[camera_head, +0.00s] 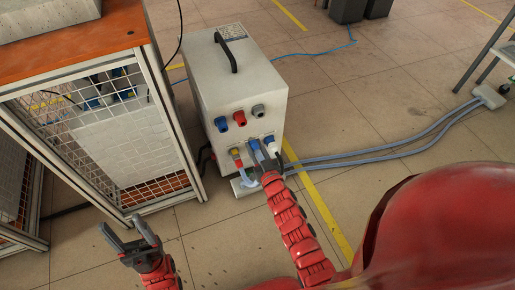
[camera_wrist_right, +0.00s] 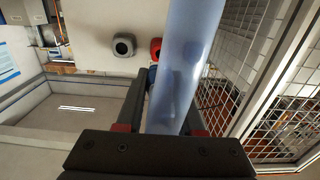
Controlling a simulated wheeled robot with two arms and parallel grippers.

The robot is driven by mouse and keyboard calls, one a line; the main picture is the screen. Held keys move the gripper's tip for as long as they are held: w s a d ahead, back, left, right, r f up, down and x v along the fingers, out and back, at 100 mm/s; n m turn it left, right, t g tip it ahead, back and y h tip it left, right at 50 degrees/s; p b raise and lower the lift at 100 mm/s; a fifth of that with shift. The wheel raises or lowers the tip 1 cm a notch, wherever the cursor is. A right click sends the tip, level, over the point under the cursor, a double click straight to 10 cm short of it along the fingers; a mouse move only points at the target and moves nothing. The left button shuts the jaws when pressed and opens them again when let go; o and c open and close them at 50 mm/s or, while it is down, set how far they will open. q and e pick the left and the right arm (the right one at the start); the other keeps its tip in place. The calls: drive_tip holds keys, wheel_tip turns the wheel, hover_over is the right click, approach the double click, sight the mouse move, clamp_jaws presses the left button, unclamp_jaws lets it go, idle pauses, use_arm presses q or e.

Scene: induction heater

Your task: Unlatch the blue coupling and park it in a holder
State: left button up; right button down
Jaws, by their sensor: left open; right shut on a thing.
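The white heater cabinet (camera_head: 235,95) stands on the floor in the head view. Its front has a lower row of couplings, with a blue coupling (camera_head: 254,146) in the middle. My right gripper (camera_head: 266,168) is at this lower row, just below the blue coupling. My left gripper (camera_head: 124,228) is open and empty, low at the left.
Above are blue (camera_head: 221,124), red (camera_head: 239,118) and grey (camera_head: 258,111) sockets, perhaps holders. A yellow-red coupling (camera_head: 236,154) is at lower left. Hoses (camera_head: 370,155) run right along the floor. A mesh-sided bench (camera_head: 120,150) stands close left.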

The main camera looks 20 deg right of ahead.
drive_tip(key=w+b, duration=0.1)
drive_tip(key=w, duration=0.6)
drive_tip(key=shift+a, duration=0.15)
drive_tip(key=shift+r, duration=0.1)
idle(1.9)
drive_tip(key=shift+w, duration=0.6)
idle(0.3)
drive_tip(key=shift+c, duration=2.3)
unclamp_jaws()
drive_tip(key=shift+s, duration=0.1)
drive_tip(key=s+p, duration=0.4)
drive_tip(key=s, duration=1.3)
drive_tip(key=shift+s+d, duration=0.15)
drive_tip(key=shift+d, duration=0.15)
drive_tip(key=shift+r, duration=0.1)
